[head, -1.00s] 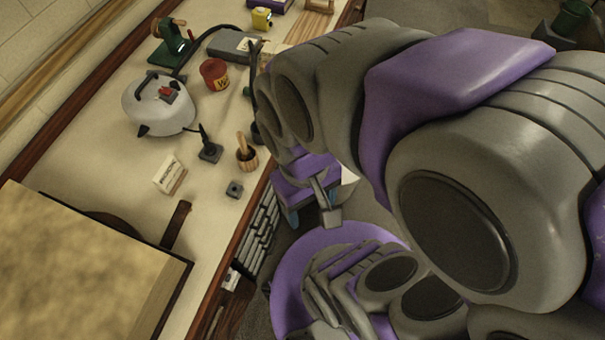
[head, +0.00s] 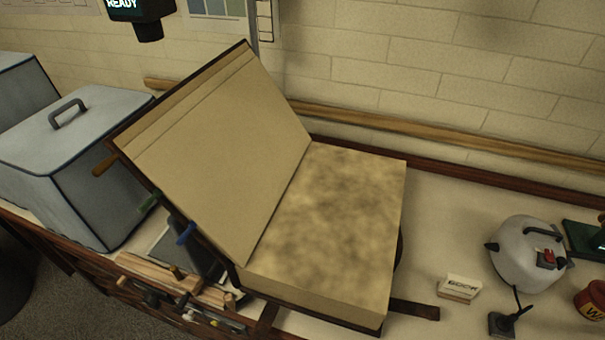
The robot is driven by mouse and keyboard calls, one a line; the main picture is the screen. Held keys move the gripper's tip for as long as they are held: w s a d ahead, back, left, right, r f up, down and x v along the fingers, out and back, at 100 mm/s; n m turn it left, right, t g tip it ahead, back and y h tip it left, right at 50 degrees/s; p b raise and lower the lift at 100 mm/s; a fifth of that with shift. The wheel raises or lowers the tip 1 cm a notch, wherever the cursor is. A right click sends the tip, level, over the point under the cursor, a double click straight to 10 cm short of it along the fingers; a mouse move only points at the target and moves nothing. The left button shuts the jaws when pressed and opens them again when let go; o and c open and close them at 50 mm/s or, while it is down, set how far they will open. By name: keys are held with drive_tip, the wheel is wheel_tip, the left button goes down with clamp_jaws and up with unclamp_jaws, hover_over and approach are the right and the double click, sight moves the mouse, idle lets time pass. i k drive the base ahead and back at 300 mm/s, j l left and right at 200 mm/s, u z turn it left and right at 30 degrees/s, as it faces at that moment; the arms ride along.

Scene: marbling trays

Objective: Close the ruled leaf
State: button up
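A large open book-like case stands on the bench in the head view. Its ruled leaf (head: 215,160), tan with lines along its far-left edge and a dark border, is raised and leans up and to the left. It is joined along the middle to a thick block with a mottled tan top (head: 335,220), which lies flat. A wooden peg (head: 104,167) sticks out at the leaf's left edge. A blue clip-like part (head: 186,234) shows by its lower edge. My gripper is not in this view.
A grey lidded box (head: 70,160) with a handle stands left of the leaf. A white kettle-like pot (head: 528,254), a small card block (head: 459,288) and a red tin (head: 593,300) are at right. A screen reading READY (head: 140,12) hangs above. Wooden tools lie in front.

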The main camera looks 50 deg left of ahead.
sight(228, 164)
drive_tip(key=u, duration=2.05)
